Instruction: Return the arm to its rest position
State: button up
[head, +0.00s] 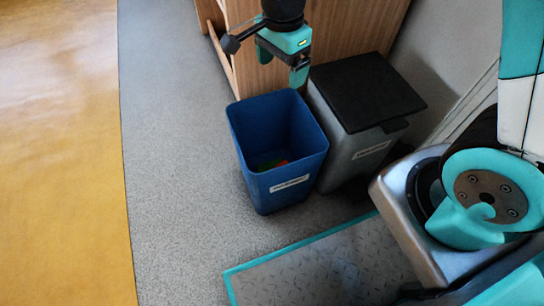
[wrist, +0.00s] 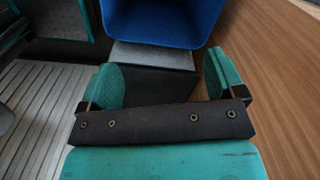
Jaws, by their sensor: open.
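My gripper (head: 284,71) hangs above the back of the blue bin in the head view, in front of the wooden cabinet. In the wrist view my gripper (wrist: 164,76) shows its two teal fingers wide apart, with nothing between them. The arm behind it is only partly in the head view.
An open blue bin (head: 262,189) stands on the grey floor (head: 170,180), with small red and green things inside. Beside it is a grey bin (head: 352,150) with a black lid (head: 367,90). The wooden cabinet (head: 345,25) stands close behind. Floor to the left is clear.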

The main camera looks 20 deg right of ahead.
dwell(0.4)
jog(key=s+a+r+n+y+p, duration=0.2)
jog(key=s+r+n, duration=0.65)
jog(key=n, duration=0.25)
jog(key=s+a+r+n+y+p, duration=0.1)
jog(key=s+a+r+n+y, duration=0.1)
jog(key=s+r+n, duration=0.75)
notch_tip(320, 180, up, 36)
jog(key=p, duration=3.7)
jog(key=shift+d+n, duration=0.15)
jog(key=shift+n, duration=0.2)
